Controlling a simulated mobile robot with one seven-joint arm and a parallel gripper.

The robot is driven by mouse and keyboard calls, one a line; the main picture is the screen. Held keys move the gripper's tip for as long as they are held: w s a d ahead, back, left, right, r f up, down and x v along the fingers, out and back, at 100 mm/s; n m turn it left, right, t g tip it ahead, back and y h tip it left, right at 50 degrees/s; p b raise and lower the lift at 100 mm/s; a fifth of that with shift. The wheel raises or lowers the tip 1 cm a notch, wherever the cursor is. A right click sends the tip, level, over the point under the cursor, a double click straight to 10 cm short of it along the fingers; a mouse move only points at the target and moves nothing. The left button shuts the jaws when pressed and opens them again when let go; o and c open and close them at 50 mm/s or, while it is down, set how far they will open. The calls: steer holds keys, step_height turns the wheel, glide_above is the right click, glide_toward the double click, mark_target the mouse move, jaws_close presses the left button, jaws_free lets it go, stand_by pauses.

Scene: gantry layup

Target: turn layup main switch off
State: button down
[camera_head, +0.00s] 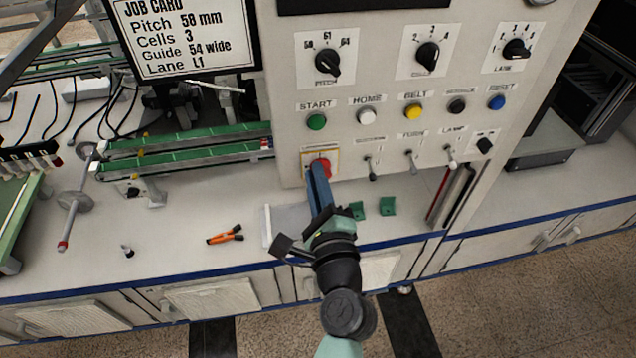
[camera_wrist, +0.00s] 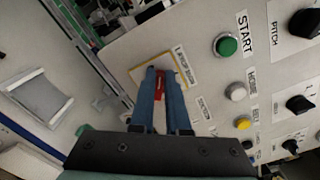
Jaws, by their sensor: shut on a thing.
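The layup main switch is a red handle (camera_head: 323,166) on a white plate with a yellow border, low on the left of the control panel, under the green START button. My gripper (camera_head: 319,168) reaches up to it from the front, with its blue fingers at the panel. In the wrist view the red handle (camera_wrist: 159,84) shows between the two blue fingertips (camera_wrist: 163,76), and the gripper is shut on it. The fingers hide part of the handle and plate, so I cannot tell its exact angle.
The panel (camera_head: 390,120) also carries a green START button (camera_head: 317,122), a white HOME button (camera_head: 366,116), a yellow button (camera_head: 412,112), dials and toggles. On the bench lie orange-handled pliers (camera_head: 225,235) and green blocks (camera_head: 388,206). A green conveyor (camera_head: 185,150) stands left.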

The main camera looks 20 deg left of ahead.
steer(key=shift+s+a+f+n+b, duration=0.1)
steer(key=shift+f+n+b, duration=0.1)
steer(key=shift+n+b, duration=0.7)
steer(key=shift+w+d+f+n+b, duration=0.15)
steer(key=shift+n+b, duration=0.4)
steer(key=shift+n, duration=0.75)
steer(key=shift+s+a+f+n+b, duration=0.2)
steer(key=shift+n+b, duration=0.5)
steer(key=shift+n, duration=0.4)
steer(key=c, duration=0.9)
jaws_free()
steer(key=b+v, duration=0.3)
steer(key=v, duration=1)
